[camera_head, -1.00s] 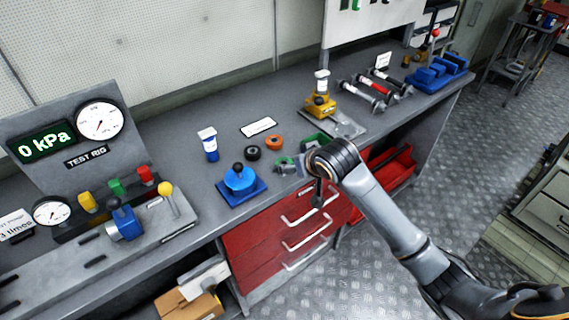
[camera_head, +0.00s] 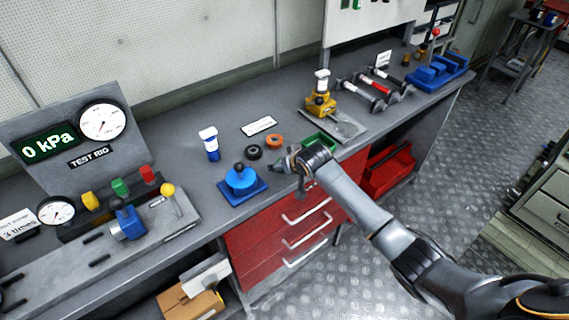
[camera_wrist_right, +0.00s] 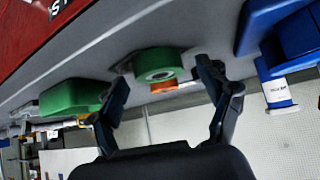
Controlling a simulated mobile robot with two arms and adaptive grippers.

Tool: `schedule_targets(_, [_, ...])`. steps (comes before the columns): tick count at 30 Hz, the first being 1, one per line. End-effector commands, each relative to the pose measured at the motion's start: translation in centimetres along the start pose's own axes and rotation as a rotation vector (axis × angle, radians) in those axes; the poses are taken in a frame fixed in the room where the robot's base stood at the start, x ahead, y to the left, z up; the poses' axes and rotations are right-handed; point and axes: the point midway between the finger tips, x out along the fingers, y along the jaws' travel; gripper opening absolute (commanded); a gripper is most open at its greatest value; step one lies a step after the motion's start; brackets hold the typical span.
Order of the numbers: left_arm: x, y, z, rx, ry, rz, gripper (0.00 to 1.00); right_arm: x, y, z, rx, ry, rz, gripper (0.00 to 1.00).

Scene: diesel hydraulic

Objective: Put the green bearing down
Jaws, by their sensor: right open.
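The green bearing (camera_wrist_right: 158,64), a round ring with a grey centre, shows in the right wrist view against the grey bench top. It lies between the two open fingers of my right gripper (camera_wrist_right: 167,88), with a visible gap on each side. In the head view my right gripper (camera_head: 282,162) is low over the bench's front edge, right of the blue round fixture (camera_head: 241,181). The bearing is hidden or too small to make out there. My left gripper is not in view.
An orange ring (camera_head: 275,142) and a black ring (camera_head: 253,152) lie just behind the gripper. A green tray (camera_head: 319,140) is to its right; it also shows in the wrist view (camera_wrist_right: 75,97). A blue-and-white bottle (camera_head: 210,145) and yellow press (camera_head: 321,104) stand farther back.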

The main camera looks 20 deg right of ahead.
Motion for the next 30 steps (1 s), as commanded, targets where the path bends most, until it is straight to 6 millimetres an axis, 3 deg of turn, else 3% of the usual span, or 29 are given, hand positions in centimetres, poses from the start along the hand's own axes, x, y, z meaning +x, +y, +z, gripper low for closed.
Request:
schedule_targets(9, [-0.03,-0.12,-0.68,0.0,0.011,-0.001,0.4,0.39,-0.05,-0.04,-0.001,0.001,0.0,0.78])
schedule_targets(18, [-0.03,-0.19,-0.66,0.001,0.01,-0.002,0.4,0.37,-0.02,-0.02,-0.001,0.001,0.0,0.18])
schedule_targets(20, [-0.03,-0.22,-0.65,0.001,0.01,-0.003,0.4,0.35,-0.02,-0.07,-0.001,0.002,0.0,0.12])
schedule_targets(30, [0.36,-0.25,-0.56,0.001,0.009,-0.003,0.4,-0.03,0.01,-0.53,0.0,0.004,0.0,0.12])
